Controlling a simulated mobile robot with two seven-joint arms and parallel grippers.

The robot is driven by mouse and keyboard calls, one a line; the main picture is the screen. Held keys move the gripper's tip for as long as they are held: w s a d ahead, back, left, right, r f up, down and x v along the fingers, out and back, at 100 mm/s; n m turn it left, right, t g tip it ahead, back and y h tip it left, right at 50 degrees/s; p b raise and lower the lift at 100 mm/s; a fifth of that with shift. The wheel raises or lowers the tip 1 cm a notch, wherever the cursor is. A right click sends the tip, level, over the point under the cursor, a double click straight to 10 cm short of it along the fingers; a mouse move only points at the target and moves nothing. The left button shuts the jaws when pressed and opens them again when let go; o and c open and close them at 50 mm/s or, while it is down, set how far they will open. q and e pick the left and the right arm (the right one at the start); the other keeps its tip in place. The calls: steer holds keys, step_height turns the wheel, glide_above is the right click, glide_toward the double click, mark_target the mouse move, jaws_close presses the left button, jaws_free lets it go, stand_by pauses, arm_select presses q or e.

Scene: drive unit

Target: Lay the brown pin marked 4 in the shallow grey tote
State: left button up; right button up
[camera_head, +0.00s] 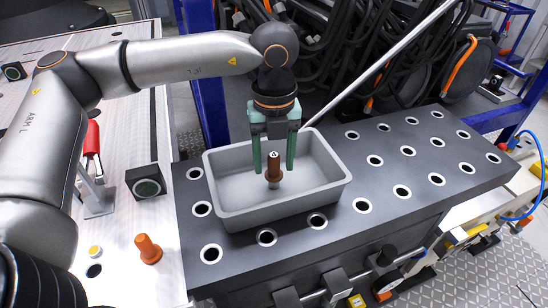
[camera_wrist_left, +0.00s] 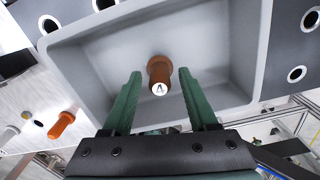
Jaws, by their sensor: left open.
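The brown pin (camera_head: 273,170) is inside the shallow grey tote (camera_head: 228,211), near its middle. It looks upright, with the white end marked 4 facing up and a wider collar lower down. In the left wrist view the pin (camera_wrist_left: 159,71) shows its marked end towards the camera, over the tote's grey floor (camera_wrist_left: 110,55). My left gripper (camera_head: 273,172) points down into the tote with its green fingers open, one on each side of the pin. Gaps show between the pin and both fingers (camera_wrist_left: 158,76). Whether the pin touches the floor is hard to tell. My right gripper is not in view.
The tote stands on a dark bench (camera_head: 380,205) with rows of white-rimmed holes. An orange-brown pin (camera_head: 148,249) stands on the pale panel at left, near a black button box (camera_head: 146,184) and a red-handled clamp (camera_head: 92,145). A pale rod (camera_head: 380,65) slants behind the tote.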

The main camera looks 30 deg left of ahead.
arm_select(q)
step_height(320, 180, up, 12)
steer(key=shift+r, duration=0.15)
stand_by(0.7)
